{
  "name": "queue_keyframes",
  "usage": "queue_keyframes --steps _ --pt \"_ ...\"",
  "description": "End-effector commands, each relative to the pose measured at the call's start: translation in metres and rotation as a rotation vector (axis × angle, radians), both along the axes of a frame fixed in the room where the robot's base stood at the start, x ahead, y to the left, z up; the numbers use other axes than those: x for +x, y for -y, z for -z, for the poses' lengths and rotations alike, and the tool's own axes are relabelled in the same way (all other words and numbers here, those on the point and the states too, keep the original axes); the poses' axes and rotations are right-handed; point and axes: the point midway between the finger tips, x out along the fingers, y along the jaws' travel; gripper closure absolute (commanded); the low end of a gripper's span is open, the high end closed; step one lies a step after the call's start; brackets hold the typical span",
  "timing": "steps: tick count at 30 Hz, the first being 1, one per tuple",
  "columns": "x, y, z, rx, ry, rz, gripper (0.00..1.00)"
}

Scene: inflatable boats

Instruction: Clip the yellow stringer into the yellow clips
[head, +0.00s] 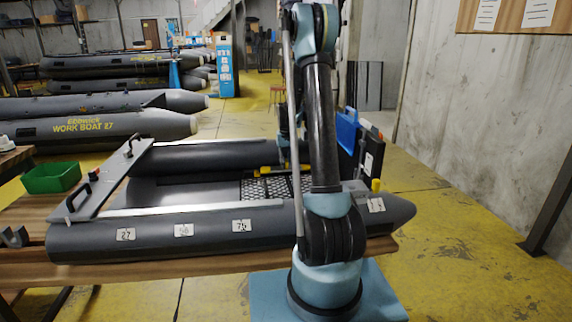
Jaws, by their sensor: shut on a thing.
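A grey inflatable boat (190,228) lies on a wooden bench, its pointed tip to the right. My arm stands in front and hides part of its inside. Behind the arm, my gripper (287,163) reaches down inside the boat near the far tube. It appears shut on a short visible yellow bar, the yellow stringer (266,171), which lies low along the far tube. The fingertips and the stringer's right part are mostly hidden. A small yellow piece (376,185), perhaps a clip, stands at the boat's right end. I cannot make out the other yellow clips or whether the stringer touches them.
A dark board with black fittings (110,180) spans the boat's left end. A pale strip (190,210) lies along the near tube. A green bin (51,177) stands at left. Blue and dark panels (347,130) stand behind my arm. Yellow floor at right is clear.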

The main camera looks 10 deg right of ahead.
Motion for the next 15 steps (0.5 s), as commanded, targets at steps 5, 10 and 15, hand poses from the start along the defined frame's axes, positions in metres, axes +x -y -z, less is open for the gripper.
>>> queue_keyframes --steps 5,10,15 --pt "0.0 -0.0003 0.0038 0.0 0.0 0.0 1.0" --pt "0.0 -0.0005 0.0071 0.0 0.0 -0.001 1.0" --pt "-0.0001 -0.0006 0.0104 0.0 0.0 -0.001 1.0"
